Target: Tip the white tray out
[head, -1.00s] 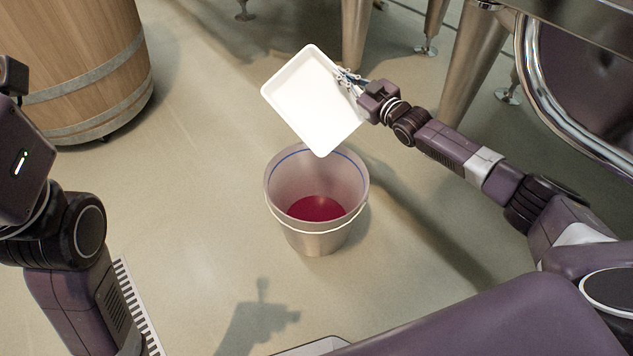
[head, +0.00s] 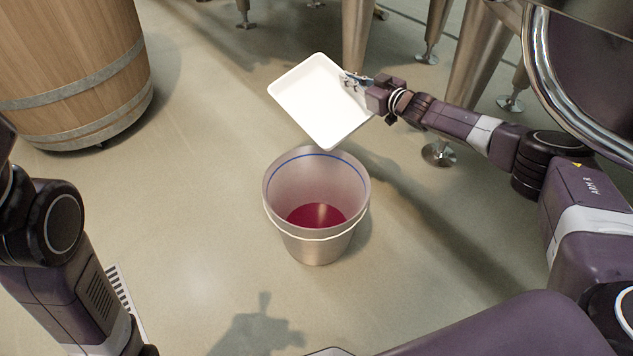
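The white tray (head: 318,100) is in the head view, above and behind the bucket, tilted with its lower corner toward the bucket. Its inside looks empty. My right gripper (head: 356,82) is shut on the tray's right edge; the fingertips are partly hidden by the rim. The tray's low corner is just above the bucket's far rim in the picture. My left arm shows at the left edge, but its gripper is out of view.
A wooden barrel (head: 75,65) with metal hoops stands at the upper left. Steel vat legs (head: 470,70) and a large steel vat (head: 590,85) are at the upper right. A floor grate (head: 125,295) lies at the lower left. The floor around the bucket is clear.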

